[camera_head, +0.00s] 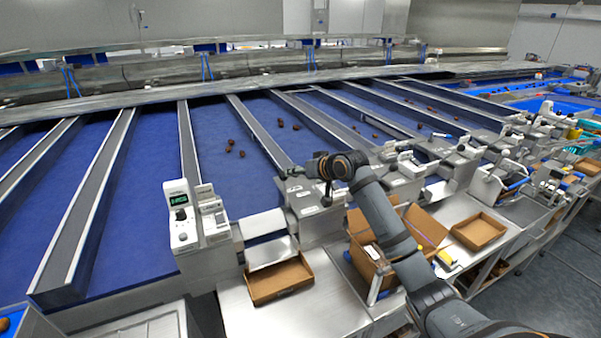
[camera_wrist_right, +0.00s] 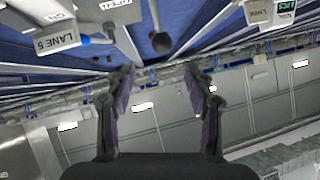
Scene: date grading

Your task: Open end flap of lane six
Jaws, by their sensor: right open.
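My right arm comes in from the bottom right in the head view. Its gripper (camera_head: 292,173) hangs over the lane ends, near a white-grey lane-end unit (camera_head: 312,205). In the right wrist view the fingers (camera_wrist_right: 160,92) are spread apart with nothing between them. A dark round knob on a stalk (camera_wrist_right: 161,42) shows beyond the fingertips, apart from them. A white sign reading "LANE 5" (camera_wrist_right: 52,42) is at upper left, next to a label reading "OPEN" (camera_wrist_right: 118,8). I cannot make out a lane six sign or the flap's state. My left gripper is not in view.
Blue lanes (camera_head: 145,180) with grey dividers (camera_head: 88,205) run away from the lane ends, with several dates (camera_head: 230,147) on them. An open carton (camera_head: 372,262) stands beneath my right forearm. Shallow brown trays (camera_head: 278,280) lie on the steel benches.

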